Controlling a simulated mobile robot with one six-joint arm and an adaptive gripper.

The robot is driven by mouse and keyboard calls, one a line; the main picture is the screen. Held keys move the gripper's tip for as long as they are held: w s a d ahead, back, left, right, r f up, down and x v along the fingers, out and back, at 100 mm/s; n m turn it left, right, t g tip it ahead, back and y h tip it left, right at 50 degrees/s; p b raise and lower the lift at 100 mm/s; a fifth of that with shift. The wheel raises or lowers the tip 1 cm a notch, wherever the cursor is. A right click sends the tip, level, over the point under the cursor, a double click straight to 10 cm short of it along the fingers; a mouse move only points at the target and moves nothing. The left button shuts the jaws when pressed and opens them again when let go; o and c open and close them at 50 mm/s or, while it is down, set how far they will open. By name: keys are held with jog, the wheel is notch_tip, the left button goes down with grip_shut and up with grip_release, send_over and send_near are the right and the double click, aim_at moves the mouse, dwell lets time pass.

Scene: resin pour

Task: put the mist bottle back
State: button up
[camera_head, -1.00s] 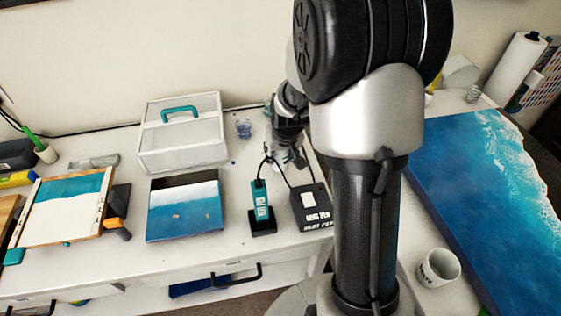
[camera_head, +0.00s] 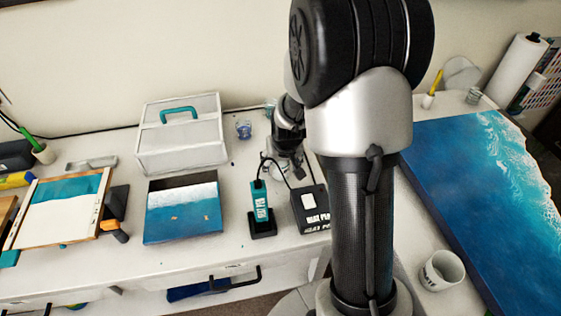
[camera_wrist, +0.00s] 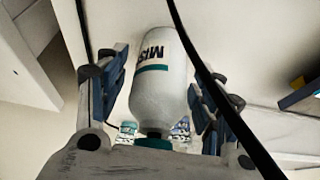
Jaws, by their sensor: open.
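The mist bottle (camera_wrist: 158,95) is white with a teal stripe, dark lettering and a teal cap. In the wrist view it lies between the two fingers of my gripper (camera_wrist: 160,72), which stand apart on either side of it. A gap shows beside the bottle, and I cannot tell whether either finger touches it. In the head view my gripper (camera_head: 287,160) is low over the back of the table, behind the heat pen. The bottle is mostly hidden there by my gripper and arm.
The teal heat pen (camera_head: 260,203) stands in its holder beside its black box (camera_head: 310,208), with cables close to my gripper. A white case (camera_head: 182,150) and small blue cup (camera_head: 243,130) are to the left. A large ocean panel (camera_head: 470,190) and white mug (camera_head: 441,270) are to the right.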

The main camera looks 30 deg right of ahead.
jog(key=shift+r, duration=0.15)
jog(key=shift+r+p, duration=0.3)
jog(key=s+a+r+n+p, duration=0.1)
jog(key=s+a+r, duration=0.2)
jog(key=s+r, duration=0.3)
jog(key=s+a+r+p, duration=0.1)
jog(key=s+a+r, duration=0.25)
jog(key=r, duration=0.45)
jog(key=s+a+r+n+p, duration=0.1)
jog(key=s+a+r, duration=0.25)
jog(key=r, duration=0.35)
jog(key=s+a+r, duration=0.1)
jog(key=s+a, duration=0.1)
jog(key=s, duration=0.4)
jog(key=s+a+r+n+y, duration=0.1)
jog(key=s+a, duration=0.1)
jog(key=s, duration=0.4)
jog(key=shift+s+r, duration=0.3)
jog(key=shift+s, duration=0.1)
jog(key=shift+o, duration=0.3)
jog(key=shift+a, duration=0.1)
